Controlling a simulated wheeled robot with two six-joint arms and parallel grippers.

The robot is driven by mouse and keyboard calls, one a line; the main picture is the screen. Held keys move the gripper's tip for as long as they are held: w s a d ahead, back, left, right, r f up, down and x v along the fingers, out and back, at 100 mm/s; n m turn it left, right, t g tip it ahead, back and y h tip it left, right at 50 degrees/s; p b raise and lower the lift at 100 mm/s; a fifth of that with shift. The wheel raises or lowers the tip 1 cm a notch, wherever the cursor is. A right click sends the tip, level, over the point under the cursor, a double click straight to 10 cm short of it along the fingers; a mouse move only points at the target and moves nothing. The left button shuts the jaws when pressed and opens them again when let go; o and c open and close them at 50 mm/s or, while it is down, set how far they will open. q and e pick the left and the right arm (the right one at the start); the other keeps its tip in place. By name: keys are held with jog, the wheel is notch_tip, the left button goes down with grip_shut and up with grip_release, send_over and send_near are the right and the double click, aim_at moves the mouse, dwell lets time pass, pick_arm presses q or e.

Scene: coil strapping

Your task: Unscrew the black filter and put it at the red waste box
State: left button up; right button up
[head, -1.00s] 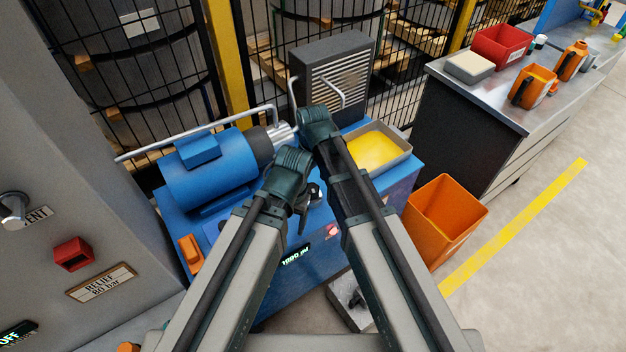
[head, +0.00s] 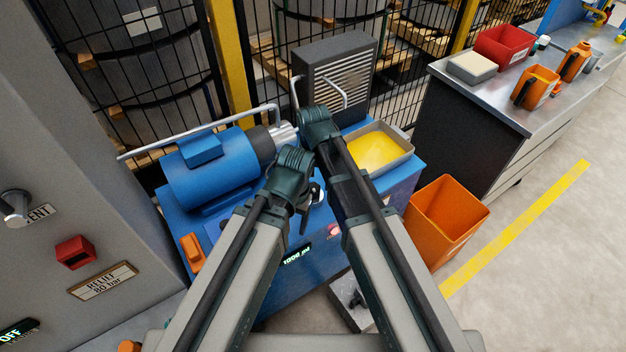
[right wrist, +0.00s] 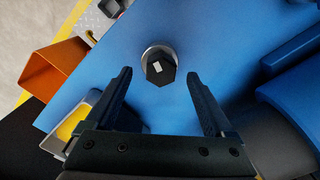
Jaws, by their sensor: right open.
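In the right wrist view the black filter (right wrist: 160,68) is a dark hexagonal head with a small pale mark, seated in a pale ring on a blue surface. My right gripper (right wrist: 159,76) is open and empty, its two fingers apart on either side of the filter in the picture, not visibly touching it. In the head view my arms largely hide that spot, and my left gripper's jaws cannot be made out. A red box (head: 503,43) with a label stands on the metal-topped bench at the right.
A blue motor (head: 210,170) lies left of my arms. A yellow-filled tray (head: 378,150) sits on the blue unit at the right. An orange bin (head: 440,225) stands on the floor beside it. Orange jugs (head: 537,86) stand on the bench.

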aim_at(313, 189)
jog(key=shift+m, duration=1)
jog(key=shift+m, duration=0.4)
pick_arm(q)
jog(key=shift+f, duration=0.1)
pick_arm(e)
jog(key=shift+f, duration=0.15)
pick_arm(q)
notch_tip(313, 189, down, 3)
jog(key=b, duration=0.3)
jog(key=shift+f+b, duration=0.2)
jog(key=shift+b, duration=0.1)
pick_arm(e)
notch_tip(313, 189, down, 3)
jog(key=shift+f, duration=0.15)
grip_shut()
